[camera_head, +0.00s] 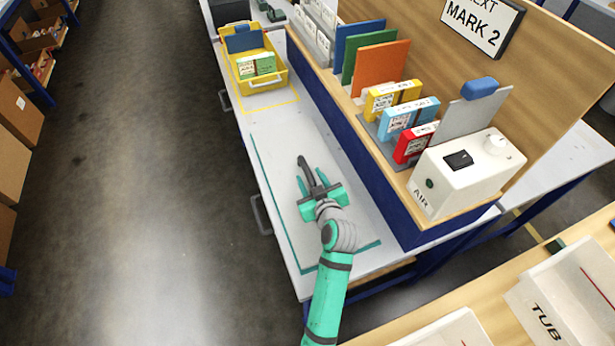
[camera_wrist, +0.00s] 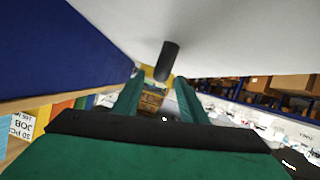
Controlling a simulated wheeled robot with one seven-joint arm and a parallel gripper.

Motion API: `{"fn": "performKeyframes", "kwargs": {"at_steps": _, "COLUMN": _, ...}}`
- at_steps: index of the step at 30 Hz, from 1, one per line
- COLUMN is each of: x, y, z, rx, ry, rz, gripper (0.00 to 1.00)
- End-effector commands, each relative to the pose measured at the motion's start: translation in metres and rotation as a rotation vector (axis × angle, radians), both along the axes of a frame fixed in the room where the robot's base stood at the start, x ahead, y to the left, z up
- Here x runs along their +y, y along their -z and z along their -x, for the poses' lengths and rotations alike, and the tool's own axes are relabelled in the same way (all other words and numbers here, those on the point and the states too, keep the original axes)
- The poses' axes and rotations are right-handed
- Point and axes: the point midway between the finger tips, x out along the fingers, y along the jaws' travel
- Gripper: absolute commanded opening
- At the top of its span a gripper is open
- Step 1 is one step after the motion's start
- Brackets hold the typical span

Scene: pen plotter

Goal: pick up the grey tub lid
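My gripper (camera_head: 311,182) is over the white bench top, inside a teal outline, with its two teal fingers apart. In the wrist view the fingers (camera_wrist: 157,100) also stand apart, and nothing is visibly clamped between them. A dark rod-like part (camera_wrist: 169,60) shows between and above the fingers; I cannot tell whether it belongs to my gripper. I cannot make out a grey tub lid with certainty. A grey panel (camera_head: 470,118) with a blue grip stands upright on the raised shelf, right of my gripper and well apart from it. A white box marked TUB (camera_head: 548,318) is at the lower right.
A yellow tray (camera_head: 278,82) with a green and white pack sits at the bench's far end. The blue-sided raised shelf (camera_head: 345,138) borders the bench, carrying coloured boards, small boxes (camera_head: 392,97) and a white AIR unit (camera_head: 462,177).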

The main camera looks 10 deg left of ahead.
Motion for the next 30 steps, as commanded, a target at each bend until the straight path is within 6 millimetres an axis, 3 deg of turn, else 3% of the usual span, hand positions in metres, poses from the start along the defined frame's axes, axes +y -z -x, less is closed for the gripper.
{"fn": "performKeyframes", "kwargs": {"at_steps": 12, "x": 0.021, "y": 0.014, "z": -0.039, "rx": 0.000, "ry": 0.001, "rz": 0.000, "gripper": 0.39}}
{"fn": "performKeyframes", "kwargs": {"at_steps": 22, "x": 0.020, "y": 0.017, "z": -0.045, "rx": -0.001, "ry": 0.009, "rz": 0.000, "gripper": 0.39}}
{"fn": "performKeyframes", "kwargs": {"at_steps": 23, "x": 0.019, "y": 0.017, "z": -0.045, "rx": -0.001, "ry": 0.009, "rz": 0.000, "gripper": 0.36}}
{"fn": "performKeyframes", "kwargs": {"at_steps": 27, "x": 0.019, "y": 0.017, "z": -0.045, "rx": -0.001, "ry": 0.009, "rz": 0.000, "gripper": 0.03}}
{"fn": "performKeyframes", "kwargs": {"at_steps": 30, "x": 0.021, "y": 0.017, "z": -0.045, "rx": -0.002, "ry": 0.006, "rz": -0.001, "gripper": 0.00}}
